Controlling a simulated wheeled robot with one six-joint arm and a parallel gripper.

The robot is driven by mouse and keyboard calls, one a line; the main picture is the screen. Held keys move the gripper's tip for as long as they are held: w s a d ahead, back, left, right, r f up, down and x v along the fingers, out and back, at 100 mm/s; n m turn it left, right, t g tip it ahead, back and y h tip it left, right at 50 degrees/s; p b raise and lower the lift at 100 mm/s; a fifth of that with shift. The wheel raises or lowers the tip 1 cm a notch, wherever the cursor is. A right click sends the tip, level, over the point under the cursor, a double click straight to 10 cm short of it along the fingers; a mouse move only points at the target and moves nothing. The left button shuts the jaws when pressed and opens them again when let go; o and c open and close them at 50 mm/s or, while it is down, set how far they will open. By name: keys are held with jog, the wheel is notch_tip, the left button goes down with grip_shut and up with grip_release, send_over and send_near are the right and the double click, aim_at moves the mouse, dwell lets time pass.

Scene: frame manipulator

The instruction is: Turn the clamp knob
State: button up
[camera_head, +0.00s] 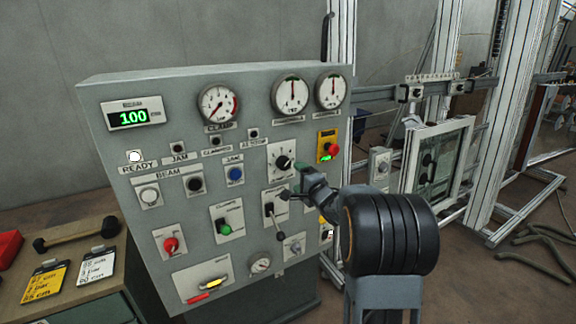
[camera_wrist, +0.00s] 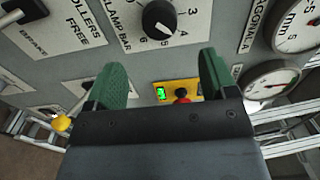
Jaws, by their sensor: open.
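The clamp knob (camera_head: 283,162) is a round black knob with a white pointer line, on a white dial plate at the right of the grey control panel (camera_head: 200,250). In the wrist view the knob (camera_wrist: 158,18) is at the top centre, its plate marked CLAMP BAR with numbers around it. My gripper (camera_head: 300,170) is close to the panel, just right of the knob in the head view. In the wrist view its two green fingers (camera_wrist: 160,75) are spread apart with nothing between the tips. The knob lies beyond the tips, in line with the gap.
A red button on a yellow plate (camera_head: 329,148) is right of the knob. A lever switch (camera_head: 269,210) sits below it, near my wrist. Gauges (camera_head: 291,94) are above. A bench (camera_head: 70,270) stands at left, metal frames (camera_head: 490,120) at right.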

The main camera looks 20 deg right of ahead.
aim_at(285, 165)
jog(key=w, duration=0.3)
jog(key=w+p, duration=0.1)
jog(key=w, duration=0.2)
jog(key=w+a, duration=0.1)
jog(key=w, duration=0.2)
jog(key=shift+w+p, duration=0.25)
jog(key=shift+p, duration=0.05)
